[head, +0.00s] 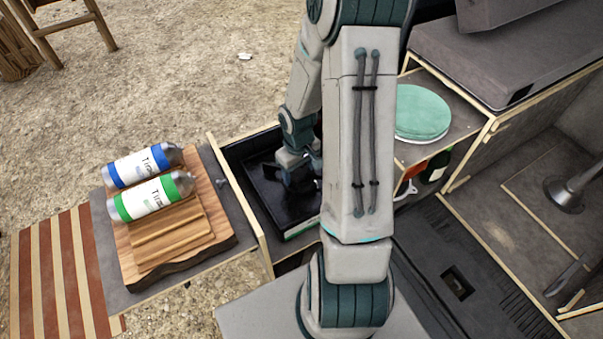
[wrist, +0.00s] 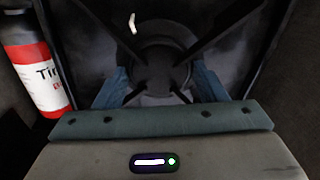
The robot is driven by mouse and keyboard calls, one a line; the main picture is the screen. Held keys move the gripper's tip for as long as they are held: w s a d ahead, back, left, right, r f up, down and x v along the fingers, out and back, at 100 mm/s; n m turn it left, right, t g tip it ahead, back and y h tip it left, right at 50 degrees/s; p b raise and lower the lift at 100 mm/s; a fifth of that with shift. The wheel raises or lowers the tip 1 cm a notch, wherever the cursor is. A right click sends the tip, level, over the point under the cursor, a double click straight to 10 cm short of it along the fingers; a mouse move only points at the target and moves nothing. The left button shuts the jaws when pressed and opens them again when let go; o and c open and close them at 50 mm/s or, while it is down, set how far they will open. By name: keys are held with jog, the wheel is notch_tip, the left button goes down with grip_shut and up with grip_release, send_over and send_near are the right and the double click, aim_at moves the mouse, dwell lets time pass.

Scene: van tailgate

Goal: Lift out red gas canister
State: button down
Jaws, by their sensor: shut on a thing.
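The red gas canister (wrist: 44,75), with a white label, stands at the left edge of the wrist view, beside a black camping stove (wrist: 90,25) and apart from my gripper. In the head view I cannot make it out; my arm hides part of the drawer. The black stove (head: 262,185) lies in the open drawer. My gripper (head: 303,182) is down on it. In the wrist view my gripper's blue-grey fingers (wrist: 157,82) sit on both sides of the stove's round burner and are shut on the stove.
A blue-labelled canister (head: 143,165) and a green-labelled one (head: 152,196) lie on a wooden board (head: 215,215) left of the drawer (head: 238,195). A round green stack (head: 422,112) sits on the shelf at right. Bottles and a red-orange item are partly hidden below it.

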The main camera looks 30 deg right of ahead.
jog(key=shift+r, duration=0.3)
notch_tip(320, 180, up, 27)
jog(key=b, duration=0.1)
jog(key=shift+r+b, duration=0.15)
jog(key=shift+b, duration=0.2)
jog(key=shift+w, duration=0.1)
jog(key=shift+d, duration=0.1)
